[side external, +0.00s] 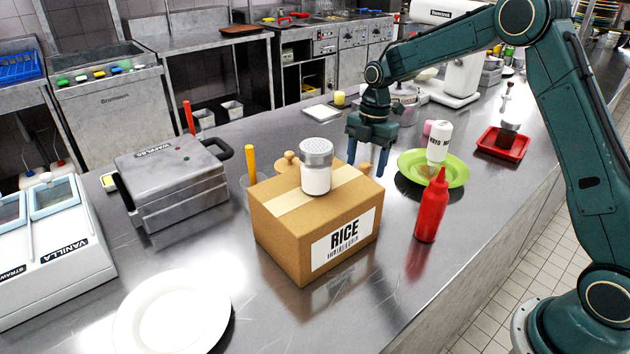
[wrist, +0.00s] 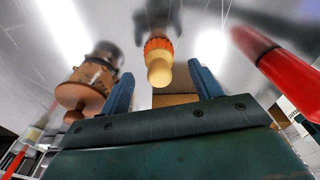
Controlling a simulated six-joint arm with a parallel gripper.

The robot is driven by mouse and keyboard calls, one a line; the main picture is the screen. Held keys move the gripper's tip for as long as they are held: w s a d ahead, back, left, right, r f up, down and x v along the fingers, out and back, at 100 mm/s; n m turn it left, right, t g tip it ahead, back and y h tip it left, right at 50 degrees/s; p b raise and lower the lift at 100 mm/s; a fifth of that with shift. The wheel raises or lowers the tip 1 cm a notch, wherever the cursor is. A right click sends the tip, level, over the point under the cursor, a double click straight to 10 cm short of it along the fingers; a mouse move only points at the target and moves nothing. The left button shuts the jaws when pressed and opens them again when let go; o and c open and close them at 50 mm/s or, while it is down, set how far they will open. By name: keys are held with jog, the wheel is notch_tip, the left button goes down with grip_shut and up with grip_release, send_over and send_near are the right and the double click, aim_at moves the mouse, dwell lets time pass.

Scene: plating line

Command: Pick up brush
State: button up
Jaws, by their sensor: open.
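My gripper (side external: 366,168) is open and points down at the counter between the cardboard rice box and the green plate. In the wrist view my gripper (wrist: 163,82) has its two blue fingers spread, with nothing held between them. Beyond the fingertips, near the middle of the gap, is an object that may be the brush (wrist: 158,62). It has a cream rounded end, an orange ribbed collar and a blurred dark part. I cannot make it out in the side view, and I cannot tell how far it is below the fingers.
The rice box (side external: 285,245), with a shaker (side external: 317,178) on top, stands close beside my gripper. A green plate (side external: 455,165) and a red bottle (side external: 431,210) are to the right. A brown wooden object (wrist: 88,90) is left of the fingers.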

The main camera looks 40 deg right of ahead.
aim_at(365, 164)
jog(key=shift+a+f, duration=0.15)
jog(key=shift+f, duration=0.8)
jog(key=shift+a+f, duration=0.1)
jog(key=shift+f, duration=0.8)
jog(key=c, duration=1.1)
jog(key=shift+r, duration=0.15)
jog(key=shift+r, duration=9.8)
jog(key=shift+r, duration=0.1)
